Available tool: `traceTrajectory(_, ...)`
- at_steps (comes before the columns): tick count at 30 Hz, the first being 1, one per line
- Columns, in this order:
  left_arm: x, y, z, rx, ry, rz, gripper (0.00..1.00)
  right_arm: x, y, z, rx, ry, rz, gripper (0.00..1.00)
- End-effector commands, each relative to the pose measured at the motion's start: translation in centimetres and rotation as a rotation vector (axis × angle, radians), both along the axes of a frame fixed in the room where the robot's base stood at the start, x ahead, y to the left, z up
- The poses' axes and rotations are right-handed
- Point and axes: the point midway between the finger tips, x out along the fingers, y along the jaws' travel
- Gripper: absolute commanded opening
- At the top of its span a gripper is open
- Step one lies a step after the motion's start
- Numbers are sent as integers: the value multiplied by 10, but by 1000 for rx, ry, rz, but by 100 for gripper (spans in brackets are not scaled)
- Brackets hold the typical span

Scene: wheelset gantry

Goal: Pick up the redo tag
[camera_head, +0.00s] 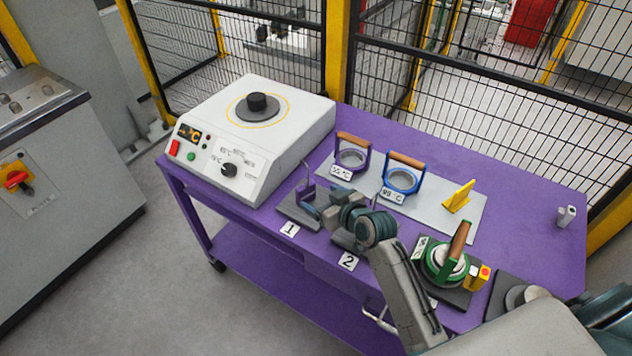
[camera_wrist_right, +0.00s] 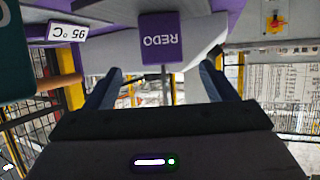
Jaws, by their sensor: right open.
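The redo tag (camera_wrist_right: 161,38) is a small purple plate with "REDO" in white, upside down in the right wrist view. A thin stem runs from it toward my gripper. In the head view a purple piece with a thin wire hook, apparently this tag (camera_head: 308,194), stands at the dark plate by label 1. My right gripper (camera_head: 318,210) is beside it, partly hiding it. In the right wrist view the fingers of my right gripper (camera_wrist_right: 160,82) are apart, with the stem between them and the plate just beyond the tips. My left gripper is out of view.
The purple table (camera_head: 535,205) carries a white heater box (camera_head: 285,120), a grey mat (camera_head: 465,225) with a purple-framed ring (camera_head: 351,158) and a blue-framed ring (camera_head: 401,180), a yellow wedge (camera_head: 459,196), and a green-framed device (camera_head: 443,262). Mesh fencing stands behind.

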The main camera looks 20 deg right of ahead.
Motion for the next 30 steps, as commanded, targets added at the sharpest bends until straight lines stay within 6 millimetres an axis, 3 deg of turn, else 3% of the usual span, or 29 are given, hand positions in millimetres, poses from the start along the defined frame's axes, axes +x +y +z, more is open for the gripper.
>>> traceTrajectory(12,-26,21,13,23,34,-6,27,32,9,-8,5,-8,-1,78)
traceTrajectory(21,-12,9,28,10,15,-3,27,65,18,-23,5,-9,-1,78)
traceTrajectory(30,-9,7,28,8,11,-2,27,70,19,-27,3,-8,0,78)
